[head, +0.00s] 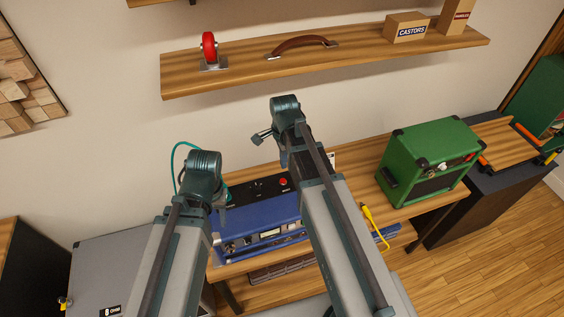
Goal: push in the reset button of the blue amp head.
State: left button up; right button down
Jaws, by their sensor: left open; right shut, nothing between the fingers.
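The blue amp head (258,213) sits on the wooden bench, with knobs and a small light display on its front panel (268,234). My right arm crosses in front of its right end. No reset button can be made out on the part that shows. My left gripper (223,197) is mostly hidden by its own wrist, in front of the amp head's left end; it is open. My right gripper (262,137) is shut and empty, higher up, beyond the amp head in the picture. Neither clearly touches the amp.
A black panel with a red button (283,182) lies just behind the amp head. A green amp (424,160) stands to the right, and a yellow-handled item (369,216) lies near the bench edge. A wall shelf (340,52) runs above; a grey case (112,265) is at left.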

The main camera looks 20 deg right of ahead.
notch_tip(320, 180, up, 6)
jog(key=p, duration=0.4)
jog(key=shift+w+a+f, duration=0.1)
